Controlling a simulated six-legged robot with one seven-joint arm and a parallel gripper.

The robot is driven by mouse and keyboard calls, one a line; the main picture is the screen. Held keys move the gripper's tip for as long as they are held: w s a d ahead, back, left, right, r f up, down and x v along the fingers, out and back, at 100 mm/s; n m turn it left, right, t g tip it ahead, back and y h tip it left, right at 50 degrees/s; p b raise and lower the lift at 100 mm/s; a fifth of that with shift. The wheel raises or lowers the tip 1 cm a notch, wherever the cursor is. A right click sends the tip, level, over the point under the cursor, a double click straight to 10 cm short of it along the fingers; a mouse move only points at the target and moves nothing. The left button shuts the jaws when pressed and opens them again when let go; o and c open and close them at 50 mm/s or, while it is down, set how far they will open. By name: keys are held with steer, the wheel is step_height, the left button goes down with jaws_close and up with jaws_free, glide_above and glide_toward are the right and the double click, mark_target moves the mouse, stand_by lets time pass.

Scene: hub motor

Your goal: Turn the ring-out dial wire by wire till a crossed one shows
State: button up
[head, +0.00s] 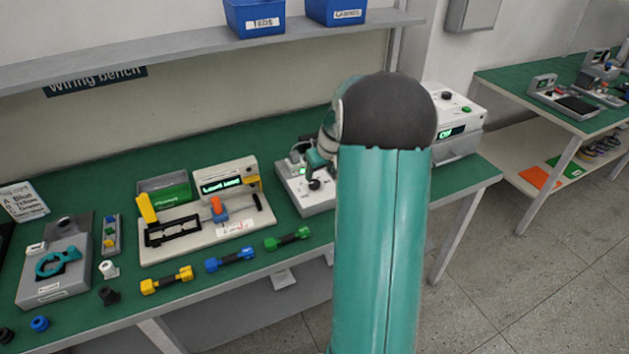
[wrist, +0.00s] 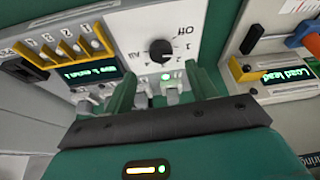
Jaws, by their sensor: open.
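The ring-out tester is a pale box (head: 318,205) on the green bench, partly hidden behind my arm in the head view. In the wrist view its white panel (wrist: 207,20) appears upside down, with a round black dial (wrist: 162,51) ringed by printed positions, including OFF. A green lamp (wrist: 165,76) is lit beside the dial. A small display (wrist: 92,77) glows with green text too small to read surely. My gripper (wrist: 163,88) is open, its fingers apart near the dial and apparently not touching it. The head view shows part of it (head: 319,159) above the tester.
Yellow, blue and green leads (head: 230,259) lie along the front edge. Another device with a lit screen (head: 452,132) stands right, behind my arm.

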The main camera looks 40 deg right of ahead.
mark_target(314, 183)
steer(key=x, duration=0.6)
steer(key=shift+w+a+f, duration=0.1)
steer(key=shift+w, duration=0.05)
steer(key=c, duration=1)
steer(key=shift+a+m, duration=0.1)
steer(key=shift+m, duration=0.2)
steer(key=m, duration=0.2)
steer(key=m+h, duration=0.1)
steer(key=m, duration=0.1)
steer(key=shift+w+a+g+h, duration=0.1)
steer(key=shift+a+g+h, duration=0.1)
steer(key=shift+g+h, duration=0.15)
steer(key=shift+m+g+h, duration=0.35)
steer(key=shift+m+g, duration=0.1)
steer(key=shift+m, duration=1.05)
steer(key=o, duration=1)
